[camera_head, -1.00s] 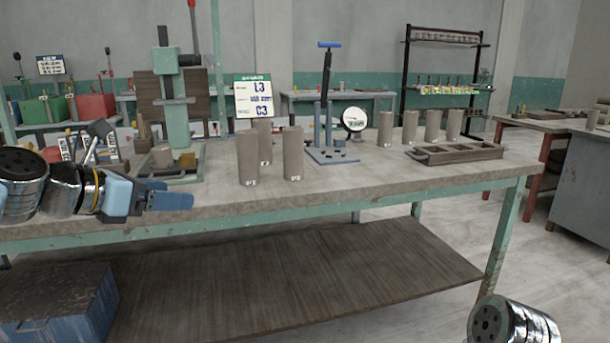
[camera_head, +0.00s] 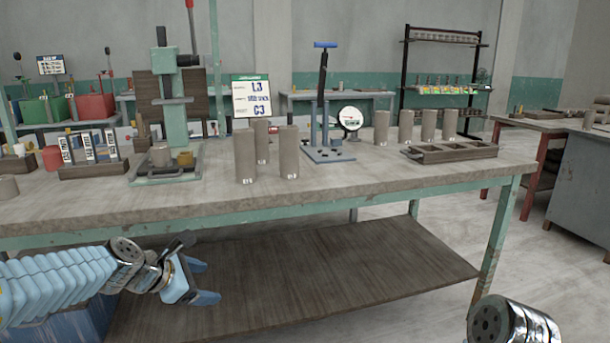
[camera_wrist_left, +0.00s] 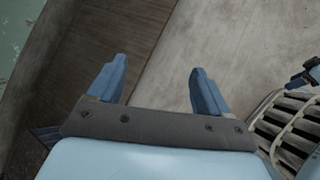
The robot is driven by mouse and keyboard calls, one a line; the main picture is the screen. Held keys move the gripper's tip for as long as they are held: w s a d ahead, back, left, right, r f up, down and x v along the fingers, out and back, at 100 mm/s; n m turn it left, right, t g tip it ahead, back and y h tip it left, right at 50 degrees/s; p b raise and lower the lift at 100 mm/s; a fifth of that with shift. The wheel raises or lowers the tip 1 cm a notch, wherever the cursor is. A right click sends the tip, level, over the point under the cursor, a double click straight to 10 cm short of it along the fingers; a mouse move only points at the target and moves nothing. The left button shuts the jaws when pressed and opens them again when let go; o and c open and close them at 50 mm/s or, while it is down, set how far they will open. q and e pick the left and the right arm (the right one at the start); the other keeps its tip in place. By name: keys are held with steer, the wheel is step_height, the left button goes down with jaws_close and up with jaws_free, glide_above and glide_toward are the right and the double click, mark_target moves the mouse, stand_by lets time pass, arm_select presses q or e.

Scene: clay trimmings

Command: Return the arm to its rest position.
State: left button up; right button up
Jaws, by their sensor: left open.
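My left gripper (camera_head: 205,282) is open and empty in the head view, low at the left, below the table's front edge and in front of the lower shelf. In the left wrist view its two blue fingers (camera_wrist_left: 157,88) stand apart with nothing between them. My left arm comes in from the lower left. At the lower right, part of my right arm (camera_head: 512,322) shows, but its gripper is out of view.
The workbench (camera_head: 330,190) holds several clay cylinders (camera_head: 289,152), a press (camera_head: 168,100), a blue-handled stand (camera_head: 325,110) and a compartment tray (camera_head: 450,152). The lower shelf (camera_head: 350,265) is bare. A blue bin (camera_head: 75,325) stands at the lower left.

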arm_select(q)
steer(key=s+d+f+m+g, duration=0.1)
steer(key=s+d+f+m, duration=0.15)
steer(key=f, duration=0.65)
steer(key=s+d+f+m+g+y, duration=0.15)
steer(key=f+m, duration=0.25)
steer(key=f, duration=0.4)
steer(key=s+d+f+m+g, duration=0.1)
steer(key=s+f+m+g, duration=0.15)
steer(key=f, duration=0.65)
steer(key=s+d+f+m+g, duration=0.1)
steer(key=s+d+f+m, duration=0.2)
steer(key=s+f+m, duration=0.2)
steer(key=s+d+f+m+g, duration=0.1)
steer(key=s+d+f+m, duration=0.2)
steer(key=s+f+m, duration=0.3)
steer(key=s+f, duration=0.3)
steer(key=s, duration=0.4)
steer(key=shift+s+m, duration=0.3)
